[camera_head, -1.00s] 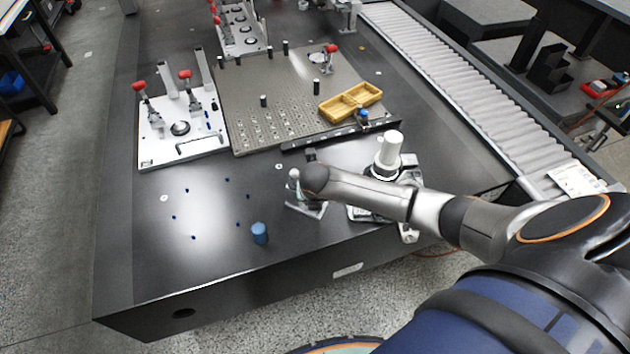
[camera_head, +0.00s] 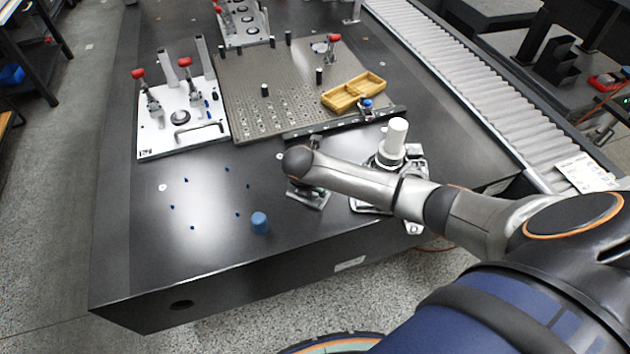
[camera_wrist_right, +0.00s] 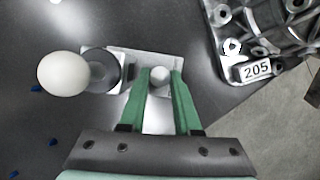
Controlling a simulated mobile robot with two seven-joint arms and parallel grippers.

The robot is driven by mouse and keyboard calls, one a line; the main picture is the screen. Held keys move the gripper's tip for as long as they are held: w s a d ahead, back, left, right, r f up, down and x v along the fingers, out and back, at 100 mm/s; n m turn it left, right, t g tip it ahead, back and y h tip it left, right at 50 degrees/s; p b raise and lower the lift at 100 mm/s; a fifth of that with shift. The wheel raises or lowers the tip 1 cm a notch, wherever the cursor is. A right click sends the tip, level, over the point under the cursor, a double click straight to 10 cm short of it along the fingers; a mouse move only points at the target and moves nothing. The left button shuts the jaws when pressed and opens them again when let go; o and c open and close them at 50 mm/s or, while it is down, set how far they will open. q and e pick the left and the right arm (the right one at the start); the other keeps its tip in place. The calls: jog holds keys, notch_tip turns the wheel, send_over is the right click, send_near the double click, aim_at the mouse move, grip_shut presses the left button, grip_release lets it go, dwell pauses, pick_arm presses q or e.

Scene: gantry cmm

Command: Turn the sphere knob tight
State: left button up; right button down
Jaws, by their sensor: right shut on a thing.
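The sphere stand shows in the head view as a small metal base (camera_head: 312,201) on the dark table, mostly covered by my right wrist. In the right wrist view a white ball (camera_wrist_right: 66,73) stands to the left, over a dark round part of the stand's pale plate (camera_wrist_right: 122,58). The sphere knob (camera_wrist_right: 159,74), small, rounded and light grey, lies between the green fingertips of my right gripper (camera_wrist_right: 160,80). The gripper is shut on it, one finger on each side. What lies beneath the knob is hidden. My left gripper is not in view.
A machine part with a white cylinder (camera_head: 396,136) stands close to the right of the stand. A perforated plate (camera_head: 290,95), a yellow tray (camera_head: 353,91) and a clamp plate (camera_head: 181,133) lie behind. The table's front left is mostly open.

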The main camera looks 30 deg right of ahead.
jog(key=c, duration=0.9)
grip_release()
jog(key=v, duration=1.2)
jog(key=shift+r, duration=0.3)
jog(key=shift+a, duration=0.1)
